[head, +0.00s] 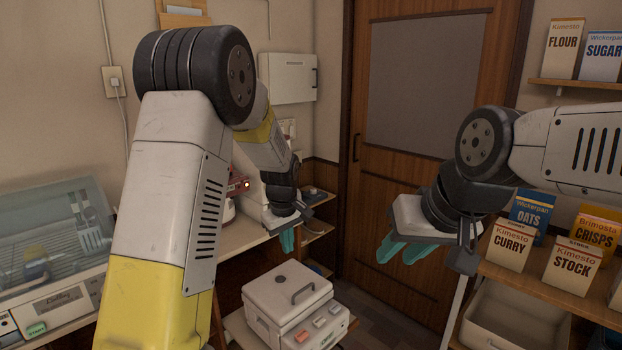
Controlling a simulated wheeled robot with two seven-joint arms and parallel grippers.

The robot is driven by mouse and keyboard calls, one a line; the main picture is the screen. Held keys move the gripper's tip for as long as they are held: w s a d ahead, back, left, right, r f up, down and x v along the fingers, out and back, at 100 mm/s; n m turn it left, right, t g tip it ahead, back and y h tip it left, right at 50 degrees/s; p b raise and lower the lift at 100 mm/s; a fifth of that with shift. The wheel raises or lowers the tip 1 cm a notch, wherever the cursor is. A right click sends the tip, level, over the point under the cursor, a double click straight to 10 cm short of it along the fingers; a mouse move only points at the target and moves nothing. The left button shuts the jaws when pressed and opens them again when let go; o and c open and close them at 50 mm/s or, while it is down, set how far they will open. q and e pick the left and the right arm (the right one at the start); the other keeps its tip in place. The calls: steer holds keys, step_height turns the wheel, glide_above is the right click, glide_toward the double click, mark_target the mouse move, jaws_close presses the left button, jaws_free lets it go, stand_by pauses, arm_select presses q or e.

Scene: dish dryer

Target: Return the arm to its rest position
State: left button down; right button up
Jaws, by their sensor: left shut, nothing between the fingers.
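My left arm comes up from the bottom left and bends down at a black joint. Its gripper (288,241) hangs fingers down in the middle of the head view. Its teal fingers are together with nothing between them. It is above and behind a white box-shaped appliance (290,297), apart from it. My right gripper (436,254) hangs in front of the wooden door at the right. Its teal fingers look spread apart and I see nothing held in them.
A dish dryer (50,245) with a clear lid stands on the left counter. Shelves at the right hold several food boxes, such as the curry box (509,245) and stock box (573,267). A pale bin (513,322) sits below. The wooden door (385,190) is closed.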

arm_select(q)
steer(key=s+a+r+m+t+h, duration=0.15)
steer(key=s+a+r, duration=0.25)
steer(key=s+r, duration=0.5)
steer(key=s+a+r+m, duration=0.1)
steer(key=s+r+m, duration=0.1)
steer(key=s, duration=0.4)
steer(key=s+a+r+m+t, duration=0.1)
steer(key=s+r+m, duration=0.1)
steer(key=s, duration=0.5)
steer(key=s+a+r+m+t, duration=0.1)
steer(key=s+a+r+m, duration=0.1)
steer(key=s+r, duration=0.2)
steer(key=shift+s+r, duration=0.25)
steer(key=shift+s, duration=1)
steer(key=shift+h, duration=0.25)
